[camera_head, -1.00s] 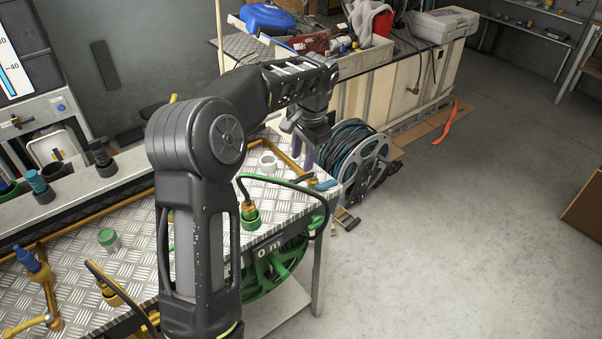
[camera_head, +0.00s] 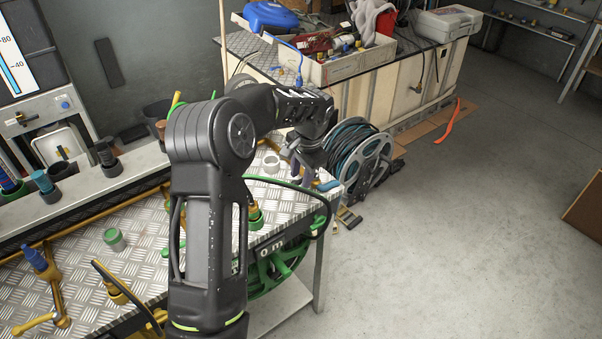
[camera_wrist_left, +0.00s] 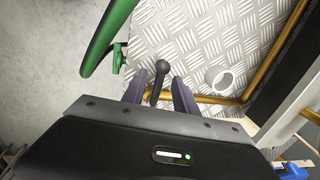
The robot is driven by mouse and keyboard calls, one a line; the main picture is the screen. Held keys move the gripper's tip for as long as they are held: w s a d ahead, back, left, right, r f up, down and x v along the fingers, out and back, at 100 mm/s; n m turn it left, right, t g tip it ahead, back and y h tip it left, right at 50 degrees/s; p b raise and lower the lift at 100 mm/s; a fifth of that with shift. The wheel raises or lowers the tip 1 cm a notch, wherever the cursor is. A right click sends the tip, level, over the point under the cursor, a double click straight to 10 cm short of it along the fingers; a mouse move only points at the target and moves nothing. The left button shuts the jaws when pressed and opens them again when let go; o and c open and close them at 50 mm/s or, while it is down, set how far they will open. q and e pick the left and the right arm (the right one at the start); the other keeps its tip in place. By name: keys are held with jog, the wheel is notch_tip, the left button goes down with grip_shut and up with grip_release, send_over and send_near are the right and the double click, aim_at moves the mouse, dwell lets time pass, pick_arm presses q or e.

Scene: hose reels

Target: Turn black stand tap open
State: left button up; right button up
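In the left wrist view a black lever with a round knob (camera_wrist_left: 160,68) stands over the metal plate bench, between the two fingers of my left gripper (camera_wrist_left: 160,88). It looks like the handle of the black stand tap; the tap body is hidden below my gripper. The fingers are apart, with the lever in the gap; I cannot tell whether either finger touches it. In the head view my left gripper (camera_head: 302,170) is low over the bench's far right end, and the tap is mostly hidden there. My right gripper is not in view.
A white ring (camera_head: 271,164) lies beside my left gripper. A green hose (camera_wrist_left: 108,38) curves past the bench edge. A hose reel (camera_head: 352,155) stands on the floor beyond.

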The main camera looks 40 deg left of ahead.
pick_arm(q)
jog(key=shift+f, duration=0.2)
jog(key=shift+c, duration=0.3)
grip_shut()
jog(key=shift+s+a+f, duration=0.1)
jog(key=shift+s, duration=0.05)
dwell(0.9)
